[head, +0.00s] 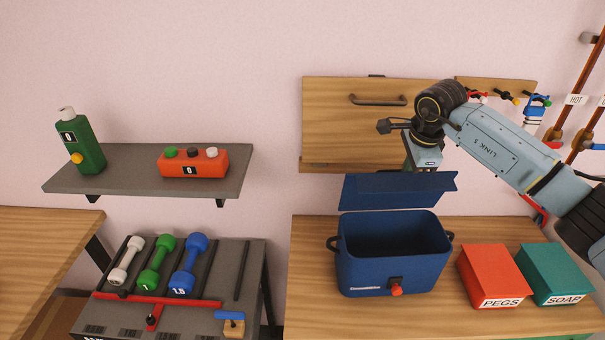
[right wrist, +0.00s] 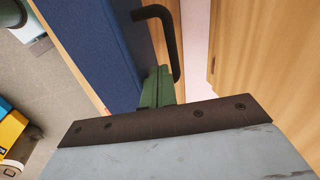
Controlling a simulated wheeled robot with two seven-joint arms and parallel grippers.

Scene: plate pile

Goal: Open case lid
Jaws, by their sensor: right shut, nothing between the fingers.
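The blue case (head: 390,262) stands on the wooden table at the right, with a red button on its front latch (head: 396,289). Its inside shows. The blue lid (head: 398,190) is raised above the back of the case and tilted up. My right gripper (head: 408,167) hangs just behind the lid's top edge, its tips partly hidden by it. In the right wrist view its green fingers (right wrist: 159,86) are together, with nothing between them, near a blue surface (right wrist: 105,50). I cannot tell whether they touch it. My left gripper is in neither view.
A wooden panel with a dark handle (head: 378,101) is on the wall behind. A red PEGS box (head: 490,275) and a teal SOAP box (head: 553,273) stand right of the case. Dumbbells (head: 158,263) sit on a rack at left, below a grey shelf (head: 120,175).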

